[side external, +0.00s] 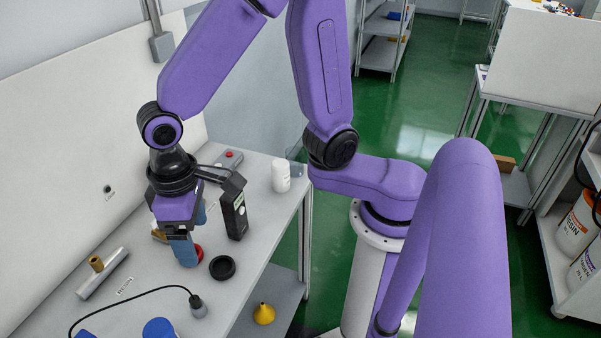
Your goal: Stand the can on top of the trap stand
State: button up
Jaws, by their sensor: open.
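My gripper (189,236) hangs over the bench on the left, pointing down, with its blue fingers apart. A red round thing (198,252) shows partly behind the nearer finger, low by the bench top; the fingers hide much of it. A white cylinder with a rounded top (281,176), possibly the can, stands upright near the bench's right edge, well apart from my gripper. I cannot tell for sure which thing is the trap stand. A black round dish or ring (222,268) lies just right of my gripper.
A black upright device (234,216) stands close right of my gripper. A clear cup (296,168) and a red-button box (229,160) are farther back. The wall bounds the left.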

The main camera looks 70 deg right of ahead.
jog(key=s+d+r+n, duration=0.3)
jog(key=s+d+n, duration=0.4)
jog(key=s+d, duration=0.6)
jog(key=d, duration=0.3)
jog(key=shift+d+n, duration=0.3)
dwell(1.3)
